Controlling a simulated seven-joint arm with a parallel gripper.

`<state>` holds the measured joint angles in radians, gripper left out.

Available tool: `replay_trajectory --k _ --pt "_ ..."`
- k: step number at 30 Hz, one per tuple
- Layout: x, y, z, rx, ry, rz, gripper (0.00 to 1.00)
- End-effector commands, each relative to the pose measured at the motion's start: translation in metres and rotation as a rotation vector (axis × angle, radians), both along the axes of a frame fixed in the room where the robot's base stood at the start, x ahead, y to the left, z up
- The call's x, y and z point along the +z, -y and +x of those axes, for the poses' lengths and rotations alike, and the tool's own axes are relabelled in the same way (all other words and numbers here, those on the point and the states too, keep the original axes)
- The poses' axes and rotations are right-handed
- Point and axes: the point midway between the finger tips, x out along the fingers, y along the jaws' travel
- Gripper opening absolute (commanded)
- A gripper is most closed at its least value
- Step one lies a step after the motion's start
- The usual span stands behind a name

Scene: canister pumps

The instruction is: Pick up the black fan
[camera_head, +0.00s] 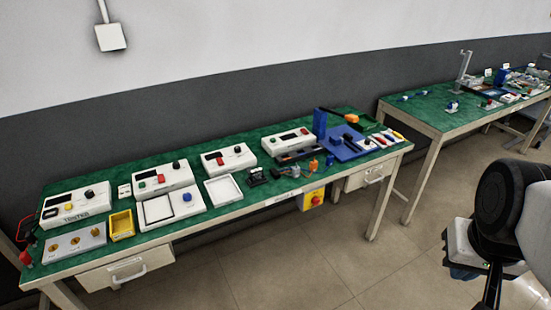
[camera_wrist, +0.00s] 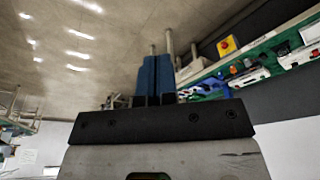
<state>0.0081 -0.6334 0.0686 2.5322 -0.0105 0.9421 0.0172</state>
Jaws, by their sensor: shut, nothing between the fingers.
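A small black object that looks like the black fan (camera_head: 257,176) sits on the green top of the near workbench, right of an open white tray. It is too small to make out its details. My gripper (camera_wrist: 156,60) shows in the wrist view with its two blue fingers together and nothing between them. It is well away from the bench, out over the floor. In the head view my arm is at the right edge, and the fingers cannot be made out there. The fan cannot be picked out in the wrist view.
The near workbench (camera_head: 100,252) carries white control boxes (camera_head: 232,158), an open white tray (camera_head: 223,190), a yellow bin (camera_head: 122,224) and a blue stand (camera_head: 347,146). Grey and orange parts lie right of the fan. A second bench (camera_head: 420,112) stands behind right. The floor between is clear.

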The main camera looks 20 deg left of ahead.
Motion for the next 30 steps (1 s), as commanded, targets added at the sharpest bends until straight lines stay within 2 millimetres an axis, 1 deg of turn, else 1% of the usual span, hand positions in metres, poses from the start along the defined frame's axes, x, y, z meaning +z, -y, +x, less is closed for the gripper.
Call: replay_trajectory --k 6,7,23,30 --pt "0.0000 0.0000 0.0000 0.000 0.000 0.000 0.00" --pt "0.0000 0.0000 0.0000 0.000 0.000 0.000 0.02" --pt "0.0000 0.0000 0.0000 0.000 0.000 0.000 0.83" --pt "0.0000 0.0000 0.0001 0.000 0.000 0.000 0.83"
